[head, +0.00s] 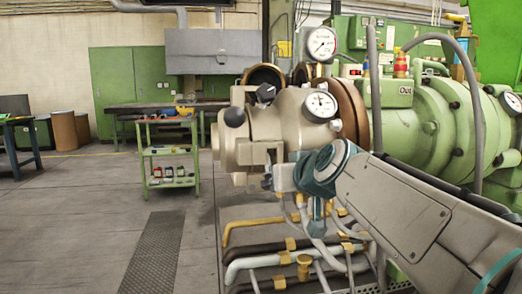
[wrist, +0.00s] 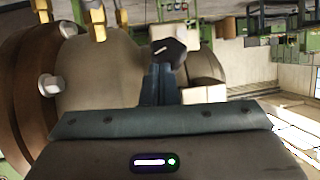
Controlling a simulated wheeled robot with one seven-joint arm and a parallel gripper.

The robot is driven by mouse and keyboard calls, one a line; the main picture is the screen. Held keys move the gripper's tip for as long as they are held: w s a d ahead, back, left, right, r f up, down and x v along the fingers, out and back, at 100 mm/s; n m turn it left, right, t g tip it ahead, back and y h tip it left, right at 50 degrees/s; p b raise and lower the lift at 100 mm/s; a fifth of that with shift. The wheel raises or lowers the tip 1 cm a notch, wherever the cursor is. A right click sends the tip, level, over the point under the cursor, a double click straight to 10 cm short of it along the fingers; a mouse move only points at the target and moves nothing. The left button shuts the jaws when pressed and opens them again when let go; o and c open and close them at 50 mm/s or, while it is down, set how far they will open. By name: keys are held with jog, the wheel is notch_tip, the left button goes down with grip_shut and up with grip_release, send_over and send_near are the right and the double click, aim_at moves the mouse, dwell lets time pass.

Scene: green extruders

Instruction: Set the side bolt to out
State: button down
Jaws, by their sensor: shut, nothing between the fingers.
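The beige extruder head (head: 290,120) stands in the middle of the head view. It carries a black knob (head: 265,92) on top and a round dark knob (head: 235,116) at its left end. I cannot tell for sure which part is the side bolt. My gripper (head: 268,178) is low in front of the beige head, partly hidden by my own wrist. In the wrist view the narrow fingers (wrist: 160,82) are together and empty. A black knob with a white mark (wrist: 168,52) shows just past the fingertips; I cannot tell whether they touch.
Pressure gauges (head: 321,104) and hoses crowd the right. Pipes (head: 290,258) run low below the head. A green trolley (head: 168,155) stands at left, with open floor (head: 90,225) before it.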

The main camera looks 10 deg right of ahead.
jog(key=shift+w+f+b, duration=0.2)
jog(key=shift+f+b, duration=0.35)
jog(key=shift+b, duration=0.25)
jog(key=shift+w+b, duration=0.1)
jog(key=shift+b, duration=0.2)
